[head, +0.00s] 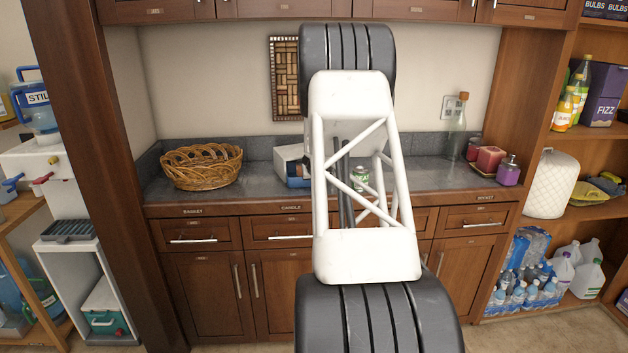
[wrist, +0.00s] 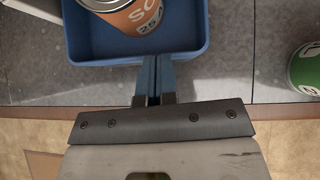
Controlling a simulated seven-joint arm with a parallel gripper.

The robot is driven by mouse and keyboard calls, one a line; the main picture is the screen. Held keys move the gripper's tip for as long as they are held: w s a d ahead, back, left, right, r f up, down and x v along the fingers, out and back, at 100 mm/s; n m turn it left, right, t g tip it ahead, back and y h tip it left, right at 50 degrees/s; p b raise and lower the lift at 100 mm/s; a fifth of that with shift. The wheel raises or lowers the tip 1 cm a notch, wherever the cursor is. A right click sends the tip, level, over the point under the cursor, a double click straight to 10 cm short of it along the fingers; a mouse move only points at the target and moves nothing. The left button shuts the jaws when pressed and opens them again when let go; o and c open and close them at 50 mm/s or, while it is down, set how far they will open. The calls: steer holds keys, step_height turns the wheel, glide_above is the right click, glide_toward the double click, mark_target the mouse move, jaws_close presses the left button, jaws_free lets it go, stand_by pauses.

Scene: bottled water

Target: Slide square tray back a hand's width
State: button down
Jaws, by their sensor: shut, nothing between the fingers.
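The square tray (wrist: 190,57) is blue with raised walls and fills the upper middle of the wrist view. An orange can (wrist: 135,14) stands in it, partly cut off by the frame. My gripper (wrist: 153,60) is shut and empty, its blue fingertips at the middle of the tray's near wall. I cannot tell whether they touch it. In the head view my arm hides the gripper and most of the tray; only a small blue part (head: 297,182) shows left of the arm.
A green can (wrist: 306,70) stands on the counter right of the tray; it also shows in the head view (head: 361,179). A white box (head: 290,153) is at the tray's left. A wicker basket (head: 201,166) is farther left. The counter's front edge lies just before the tray.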

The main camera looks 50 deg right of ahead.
steer(key=shift+w+d, duration=0.65)
steer(key=shift+w, duration=0.05)
steer(key=shift+s+a+f, duration=0.1)
steer(key=shift+s+a, duration=0.1)
steer(key=shift+s+a, duration=1.15)
steer(key=shift+s, duration=0.2)
steer(key=v, duration=1)
